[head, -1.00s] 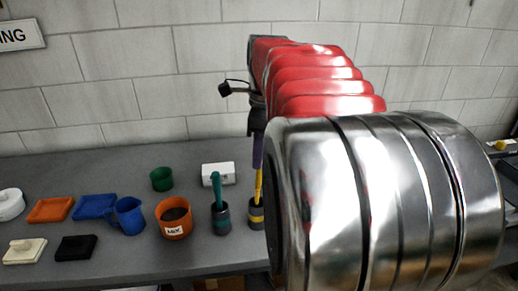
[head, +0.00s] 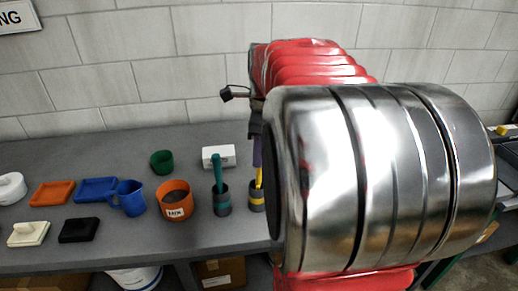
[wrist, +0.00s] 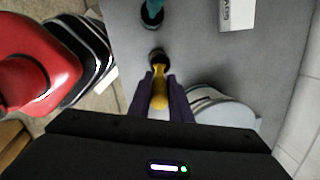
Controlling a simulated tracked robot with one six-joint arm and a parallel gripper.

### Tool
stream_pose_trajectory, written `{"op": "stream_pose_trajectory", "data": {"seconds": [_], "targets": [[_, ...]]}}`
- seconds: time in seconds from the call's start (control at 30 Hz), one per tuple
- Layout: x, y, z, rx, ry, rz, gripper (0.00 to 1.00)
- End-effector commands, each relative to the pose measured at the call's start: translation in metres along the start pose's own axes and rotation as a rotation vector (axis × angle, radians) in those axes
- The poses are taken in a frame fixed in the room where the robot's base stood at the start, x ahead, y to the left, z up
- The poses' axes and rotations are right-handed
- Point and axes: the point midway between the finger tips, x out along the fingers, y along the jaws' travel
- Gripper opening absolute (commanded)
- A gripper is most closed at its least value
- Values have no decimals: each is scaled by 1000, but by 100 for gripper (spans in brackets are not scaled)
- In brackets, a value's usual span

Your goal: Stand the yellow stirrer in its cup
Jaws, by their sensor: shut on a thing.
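The yellow stirrer (wrist: 160,92) is held between the purple fingers of my gripper (wrist: 166,82), which are shut on it. In the head view the stirrer (head: 259,177) stands about upright, with its lower end at the mouth of a dark grey cup with a yellow band (head: 256,198). The cup's dark mouth (wrist: 158,52) shows just beyond the fingertips in the wrist view. I cannot tell how deep the stirrer's end sits. My arm hides most of the gripper and the cup's right edge in the head view.
A grey cup with a teal band (head: 222,205) stands just left, a teal stirrer (head: 217,170) in it. A labelled orange pot (head: 174,208), blue mug (head: 128,198), green cup (head: 162,162) and white box (head: 219,157) are nearby. The bench's front edge is close.

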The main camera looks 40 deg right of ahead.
Motion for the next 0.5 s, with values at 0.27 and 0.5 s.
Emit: {"op": "stream_pose_trajectory", "data": {"seconds": [0.27, 0.5], "targets": [[4, 0, -1, 1, 0, 0, 0], [4, 0, -1, 1, 0, 0, 22]]}}
